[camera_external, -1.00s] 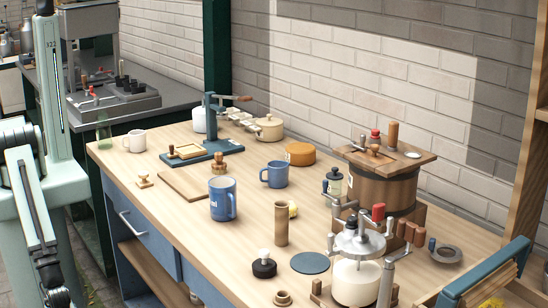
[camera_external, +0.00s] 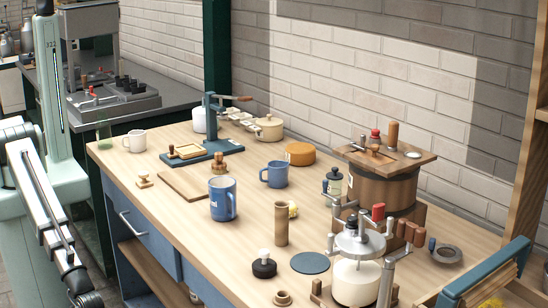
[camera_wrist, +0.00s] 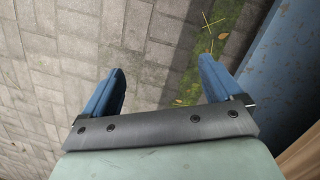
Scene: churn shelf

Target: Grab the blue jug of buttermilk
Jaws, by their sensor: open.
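A blue jug (camera_external: 223,200) with a handle and white lettering on its side stands upright near the front middle of the wooden bench top in the external view. A second, plainer blue mug (camera_external: 276,175) stands behind it to the right. The lettering is too small to read, and I cannot tell what either holds. My gripper (camera_wrist: 162,70) shows in the wrist view with its two blue fingers wide apart and nothing between them. It points down at grey paving beside a blue panel, away from both vessels. No jug shows in the wrist view.
A wooden cylinder (camera_external: 281,223), a dark knob (camera_external: 264,266) and a blue disc (camera_external: 310,262) stand or lie right of the lettered jug. A wooden board (camera_external: 190,185) lies behind it to the left. A wooden churn (camera_external: 380,185) stands further right.

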